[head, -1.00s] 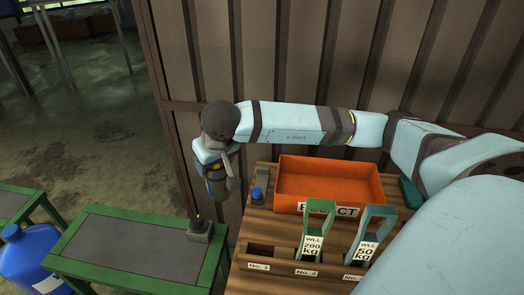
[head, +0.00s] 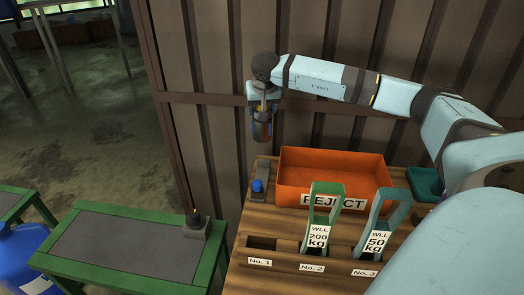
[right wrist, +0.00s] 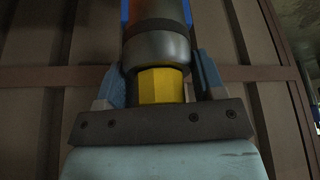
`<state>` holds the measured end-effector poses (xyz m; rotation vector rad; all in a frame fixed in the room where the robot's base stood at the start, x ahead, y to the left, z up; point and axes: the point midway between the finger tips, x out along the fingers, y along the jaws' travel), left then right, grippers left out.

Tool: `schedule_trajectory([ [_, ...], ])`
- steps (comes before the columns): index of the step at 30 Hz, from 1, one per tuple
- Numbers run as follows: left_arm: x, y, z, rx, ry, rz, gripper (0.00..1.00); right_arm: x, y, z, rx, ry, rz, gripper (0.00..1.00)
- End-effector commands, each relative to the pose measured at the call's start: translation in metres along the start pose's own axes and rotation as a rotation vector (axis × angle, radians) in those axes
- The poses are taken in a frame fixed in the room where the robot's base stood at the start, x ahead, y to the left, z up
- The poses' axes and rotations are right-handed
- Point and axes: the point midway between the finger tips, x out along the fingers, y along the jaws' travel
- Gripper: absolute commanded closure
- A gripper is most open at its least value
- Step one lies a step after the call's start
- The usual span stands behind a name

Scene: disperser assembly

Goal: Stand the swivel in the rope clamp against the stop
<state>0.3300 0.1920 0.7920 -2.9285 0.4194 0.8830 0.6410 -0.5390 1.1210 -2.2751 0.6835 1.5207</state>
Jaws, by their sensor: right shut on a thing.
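My right gripper (head: 264,108) is shut on a cylinder that I take to be the swivel (head: 262,129). It hangs about upright, in the air behind the wooden bench's back left corner. In the right wrist view the swivel (right wrist: 160,45) shows an orange and dark body, a grey collar and a yellow hexagonal part between the fingers (right wrist: 160,88). A small grey fixture with a blue knob (head: 257,186) stands at that bench corner; it may be the rope clamp with its stop, but it is too small to tell. My left gripper is not in view.
An orange reject box (head: 330,165) stands right of the fixture. Green (head: 322,215) and blue-grey (head: 378,222) tagged handles stand in a numbered rack (head: 300,258). A green-framed table (head: 125,250) bears a grey block (head: 195,228). A ribbed wall (head: 350,45) is close behind.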

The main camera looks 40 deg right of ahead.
Motion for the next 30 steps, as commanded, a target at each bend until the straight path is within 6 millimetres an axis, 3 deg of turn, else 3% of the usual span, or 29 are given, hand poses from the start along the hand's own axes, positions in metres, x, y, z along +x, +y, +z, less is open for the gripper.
schedule_trajectory([
  [6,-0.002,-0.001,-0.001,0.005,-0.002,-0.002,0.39,0.05,0.0,0.021,0.0,-0.002,0.001,1.0],
  [12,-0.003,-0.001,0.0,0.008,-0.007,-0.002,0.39,0.087,0.0,0.036,-0.001,-0.001,-0.001,1.0],
  [22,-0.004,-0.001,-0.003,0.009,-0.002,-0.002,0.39,0.111,-0.001,0.046,0.0,0.001,-0.002,1.0],
  [30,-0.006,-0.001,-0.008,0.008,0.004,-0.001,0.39,0.141,0.0,0.058,0.0,0.002,-0.001,1.0],
])
